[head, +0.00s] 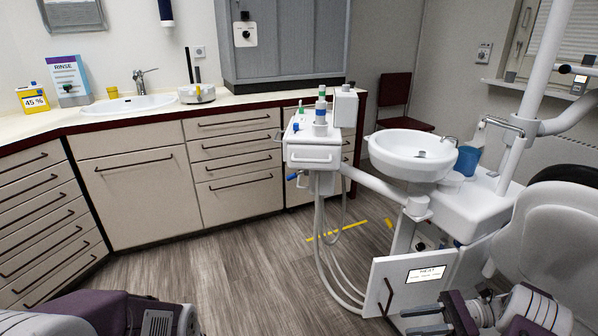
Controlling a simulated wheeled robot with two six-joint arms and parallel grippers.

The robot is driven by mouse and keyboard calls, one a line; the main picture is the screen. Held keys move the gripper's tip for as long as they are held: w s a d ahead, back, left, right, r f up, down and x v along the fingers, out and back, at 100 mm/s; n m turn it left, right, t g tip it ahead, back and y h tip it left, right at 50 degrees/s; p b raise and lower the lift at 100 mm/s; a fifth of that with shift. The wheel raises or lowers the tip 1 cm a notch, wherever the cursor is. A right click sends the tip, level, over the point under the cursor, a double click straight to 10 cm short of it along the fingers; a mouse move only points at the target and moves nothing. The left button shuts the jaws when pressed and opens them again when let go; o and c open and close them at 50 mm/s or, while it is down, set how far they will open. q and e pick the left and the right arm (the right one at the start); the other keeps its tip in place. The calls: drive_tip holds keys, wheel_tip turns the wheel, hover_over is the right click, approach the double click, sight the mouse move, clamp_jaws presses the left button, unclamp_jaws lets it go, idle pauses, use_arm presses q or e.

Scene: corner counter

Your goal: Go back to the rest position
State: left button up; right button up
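My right gripper (406,322) is at the bottom right, its two grey fingers pointing left with a gap between them. It is open and I see nothing between the fingers. Its fingertips are in front of the lower part of a white panel (440,268) labelled "HEAT", just right of the panel's dark handle (388,297). I cannot tell whether they touch the panel. Part of my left arm shows at the bottom left; its gripper is out of view.
A white dental unit with a round basin (412,152) and an instrument box (313,158) stands right of centre, with hoses hanging below. A pale dental chair (555,245) is at the right. Drawer cabinets (128,200) line the left. The wood floor (235,275) in the middle is clear.

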drive_tip(key=s+a+r+n+g+h, duration=0.3)
drive_tip(key=a+n+h, duration=0.1)
drive_tip(key=a, duration=0.5)
drive_tip(key=s+a+r+n+g+h, duration=0.3)
drive_tip(key=a+n+h, duration=0.1)
drive_tip(key=a, duration=0.4)
drive_tip(key=s+d+f+n+t+h, duration=0.4)
drive_tip(key=s+f+n+h, duration=0.3)
drive_tip(key=s+h, duration=0.1)
drive_tip(key=w+r+n+t+p, duration=0.1)
drive_tip(key=w+r+p, duration=0.1)
drive_tip(key=r+p, duration=1.2)
drive_tip(key=w+d+r+t+p, duration=0.1)
drive_tip(key=w+r+p, duration=0.1)
drive_tip(key=r+p, duration=1.2)
drive_tip(key=shift+d+r+n+p, duration=0.15)
drive_tip(key=shift+r+n+p, duration=0.25)
drive_tip(key=shift+p, duration=0.5)
